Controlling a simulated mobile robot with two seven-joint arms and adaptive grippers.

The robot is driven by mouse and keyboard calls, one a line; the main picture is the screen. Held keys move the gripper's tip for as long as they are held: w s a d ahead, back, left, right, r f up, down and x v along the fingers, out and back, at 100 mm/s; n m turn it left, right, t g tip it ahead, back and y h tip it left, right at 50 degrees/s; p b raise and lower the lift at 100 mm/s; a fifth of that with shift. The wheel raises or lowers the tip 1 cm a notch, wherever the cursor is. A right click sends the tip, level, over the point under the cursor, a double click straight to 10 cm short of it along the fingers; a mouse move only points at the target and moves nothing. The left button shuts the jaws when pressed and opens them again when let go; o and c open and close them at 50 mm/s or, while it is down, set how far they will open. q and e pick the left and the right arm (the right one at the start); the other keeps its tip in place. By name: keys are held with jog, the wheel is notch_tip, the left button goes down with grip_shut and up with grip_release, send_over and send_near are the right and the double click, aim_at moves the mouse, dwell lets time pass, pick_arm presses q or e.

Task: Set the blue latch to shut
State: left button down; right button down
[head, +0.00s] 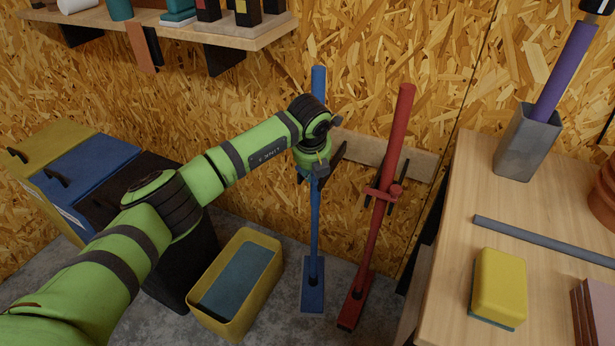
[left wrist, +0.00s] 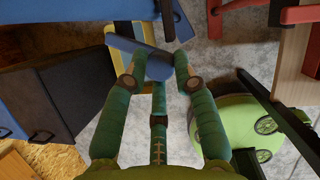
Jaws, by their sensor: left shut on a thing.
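A tall blue post (head: 314,230) with a flat blue foot (head: 312,297) stands near the board wall; I take it to be the blue latch. My left gripper (head: 316,172) is at its upper part and covers the middle of it there. In the left wrist view the fingers of my left gripper (left wrist: 158,66) are shut on a blue piece (left wrist: 145,56) that lies between their tips. How this piece joins the post is hidden. My right gripper is not in view.
A red post (head: 375,230) with a crosspiece leans just right of the blue one. A yellow bin (head: 268,262) stands on the floor to the left. A wooden bench (head: 450,240) is at the right and a shelf (head: 240,38) is above.

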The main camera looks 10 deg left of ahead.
pick_arm(q)
jog(key=w+n+b, duration=0.1)
jog(key=d+n+y+b, duration=0.1)
jog(key=n, duration=0.1)
jog(key=shift+w+r, duration=0.1)
jog(key=shift+w, duration=0.3)
jog(key=shift+w+n+y+b, duration=0.3)
jog(key=shift+n+b, duration=0.1)
jog(key=shift+n, duration=0.3)
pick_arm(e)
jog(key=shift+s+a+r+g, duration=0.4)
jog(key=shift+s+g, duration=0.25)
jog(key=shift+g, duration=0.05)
pick_arm(q)
jog(key=shift+d+r, duration=0.1)
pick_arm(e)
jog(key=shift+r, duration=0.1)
pick_arm(q)
jog(key=c, duration=1)
grip_release()
jog(key=v, duration=1.2)
jog(key=shift+w, duration=0.15)
